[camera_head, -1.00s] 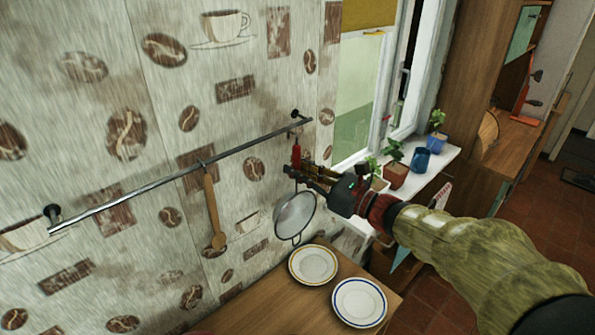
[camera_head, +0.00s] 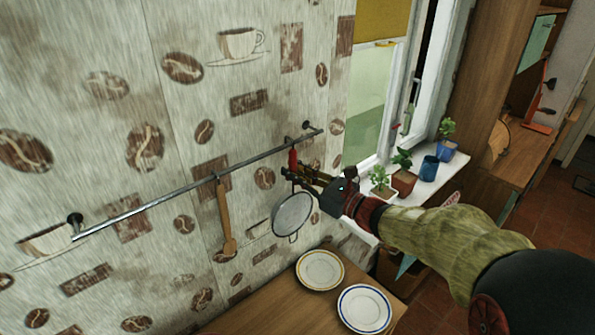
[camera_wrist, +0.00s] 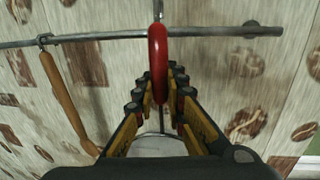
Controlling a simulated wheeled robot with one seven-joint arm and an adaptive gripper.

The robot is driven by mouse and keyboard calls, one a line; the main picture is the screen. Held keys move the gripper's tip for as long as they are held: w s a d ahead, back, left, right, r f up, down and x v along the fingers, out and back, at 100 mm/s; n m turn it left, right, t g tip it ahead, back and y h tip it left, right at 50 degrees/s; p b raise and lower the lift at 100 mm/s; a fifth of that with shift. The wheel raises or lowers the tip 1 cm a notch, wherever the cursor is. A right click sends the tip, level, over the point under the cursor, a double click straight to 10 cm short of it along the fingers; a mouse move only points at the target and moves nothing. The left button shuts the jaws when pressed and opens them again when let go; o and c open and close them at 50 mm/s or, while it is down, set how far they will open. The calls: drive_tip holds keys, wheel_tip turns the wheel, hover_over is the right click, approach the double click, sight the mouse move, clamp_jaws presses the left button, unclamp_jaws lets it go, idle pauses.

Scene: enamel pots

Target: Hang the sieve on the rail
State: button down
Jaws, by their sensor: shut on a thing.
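The sieve has a red handle (camera_head: 293,159) and a round grey mesh bowl (camera_head: 293,214) that hangs below my gripper (camera_head: 291,174). My gripper is shut on the sieve by its handle. The metal rail (camera_head: 150,205) runs along the wall, and the handle's top is at its right part in the head view. In the wrist view the red handle (camera_wrist: 158,62) stands upright between the fingers and overlaps the rail (camera_wrist: 220,31). A thin metal piece shows above the handle. I cannot tell whether it touches the rail.
A wooden spoon (camera_head: 225,215) hangs on the rail to the left of the sieve. Two plates, one yellow-rimmed (camera_head: 320,270) and one blue-rimmed (camera_head: 364,309), lie on the wooden counter (camera_head: 270,305) below. Potted plants and a blue jug (camera_head: 429,168) stand on the windowsill at right.

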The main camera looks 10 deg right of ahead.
drive_tip(key=shift+p+x, duration=1.05)
drive_tip(key=shift+x, duration=0.1)
drive_tip(key=shift+w+d+f+b, duration=0.1)
drive_tip(key=shift+w+f+b, duration=0.05)
drive_tip(key=shift+f+b, duration=0.55)
drive_tip(key=shift+w+f+b, duration=0.15)
drive_tip(key=shift+f+b, duration=0.25)
drive_tip(key=shift+b, duration=0.45)
drive_tip(key=shift+f, duration=0.1)
